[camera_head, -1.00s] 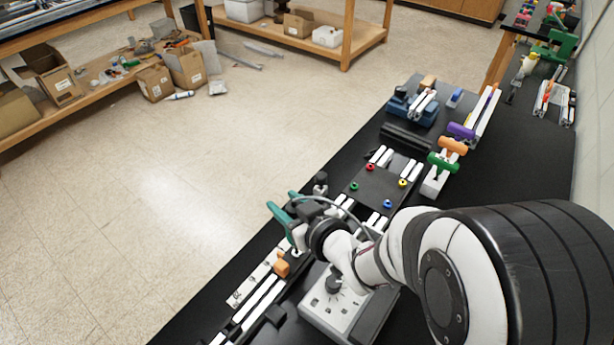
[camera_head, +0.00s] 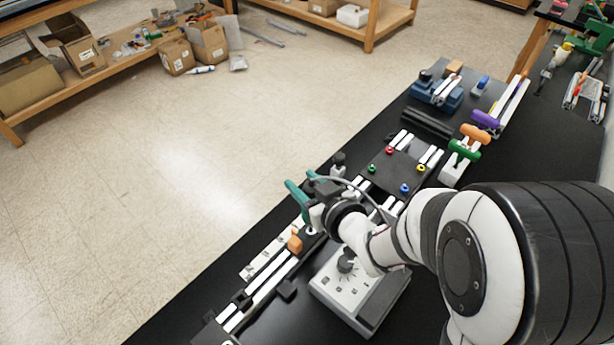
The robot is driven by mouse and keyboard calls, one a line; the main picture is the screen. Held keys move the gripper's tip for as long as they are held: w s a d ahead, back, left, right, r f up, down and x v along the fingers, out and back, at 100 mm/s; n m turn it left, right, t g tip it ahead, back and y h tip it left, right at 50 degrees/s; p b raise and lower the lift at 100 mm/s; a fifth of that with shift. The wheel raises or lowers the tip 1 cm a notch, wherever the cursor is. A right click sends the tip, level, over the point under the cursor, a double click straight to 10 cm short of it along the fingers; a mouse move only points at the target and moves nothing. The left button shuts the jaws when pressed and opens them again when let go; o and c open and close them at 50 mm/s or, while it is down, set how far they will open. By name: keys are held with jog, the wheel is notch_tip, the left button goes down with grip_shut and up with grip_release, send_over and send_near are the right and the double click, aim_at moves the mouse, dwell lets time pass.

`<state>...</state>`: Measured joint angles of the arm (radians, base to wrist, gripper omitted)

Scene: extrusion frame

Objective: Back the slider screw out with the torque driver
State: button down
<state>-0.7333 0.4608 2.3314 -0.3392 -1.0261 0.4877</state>
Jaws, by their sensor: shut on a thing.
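My gripper (camera_head: 304,196) is low over the black bench, above the row of white rails along its left edge. Teal parts show at its end. It is shut on what seems to be the torque driver, mostly hidden by the gripper and wrist. An orange block (camera_head: 295,242) sits on the rail fixture (camera_head: 262,287) just below the gripper in the picture. I cannot tell which part is the slider. The slider screw is too small or hidden, and contact between the tool and a screw cannot be seen.
A grey box with a dial (camera_head: 350,285) stands close beneath my arm. Beyond it are a dark plate (camera_head: 392,176) with coloured knobs and a rack with green (camera_head: 464,151), orange (camera_head: 475,134) and purple (camera_head: 487,119) handles. A blue vise (camera_head: 435,92) is farther back.

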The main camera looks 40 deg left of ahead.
jog(key=shift+f, duration=0.45)
dwell(0.6)
jog(key=shift+r, duration=0.25)
dwell(1.0)
jog(key=shift+r, duration=1.75)
notch_tip(320, 180, up, 3)
jog(key=shift+f, duration=0.1)
